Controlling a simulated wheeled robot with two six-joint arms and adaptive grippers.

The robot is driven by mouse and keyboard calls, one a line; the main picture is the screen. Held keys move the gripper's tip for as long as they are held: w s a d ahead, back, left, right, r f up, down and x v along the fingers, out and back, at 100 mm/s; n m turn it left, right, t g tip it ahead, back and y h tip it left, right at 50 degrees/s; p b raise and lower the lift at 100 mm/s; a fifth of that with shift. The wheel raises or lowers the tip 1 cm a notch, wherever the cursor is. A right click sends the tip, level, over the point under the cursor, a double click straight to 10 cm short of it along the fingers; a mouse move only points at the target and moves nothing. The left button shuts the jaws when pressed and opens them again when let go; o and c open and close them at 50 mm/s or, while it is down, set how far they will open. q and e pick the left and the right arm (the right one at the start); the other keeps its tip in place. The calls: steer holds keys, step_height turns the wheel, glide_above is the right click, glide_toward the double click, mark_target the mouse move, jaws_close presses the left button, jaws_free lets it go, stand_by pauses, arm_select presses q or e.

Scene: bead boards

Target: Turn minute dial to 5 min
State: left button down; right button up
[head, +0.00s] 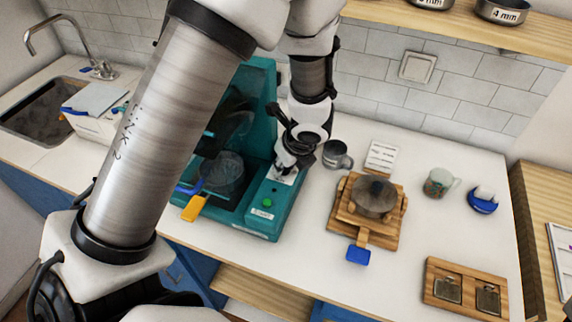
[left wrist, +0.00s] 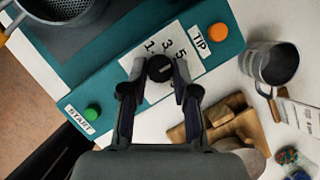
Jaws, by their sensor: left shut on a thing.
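The teal machine (head: 258,212) stands on the counter, with a control strip along its right side. The black round minute dial (left wrist: 160,68) sits on a white plate (left wrist: 188,47) marked 1, 3 and 5. My left gripper (left wrist: 160,78) is shut on the dial, one finger on each side. In the head view my left gripper (head: 287,172) reaches down onto the strip and hides the dial. A light pointer line shows on the dial, but I cannot tell which number it points to. My right gripper is not in view.
A green START button (left wrist: 92,112) and an orange TIP button (left wrist: 218,31) flank the dial on the strip. A grey mug (head: 336,155) stands just right of the machine.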

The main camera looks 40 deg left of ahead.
arm_select(q)
steer(key=shift+s+f, duration=0.15)
steer(key=c, duration=0.9)
jaws_free()
steer(key=shift+d+r, duration=0.15)
steer(key=shift+r, duration=0.5)
steer(key=v, duration=1)
steer(key=shift+d+r, duration=0.2)
steer(key=shift+r, duration=0.15)
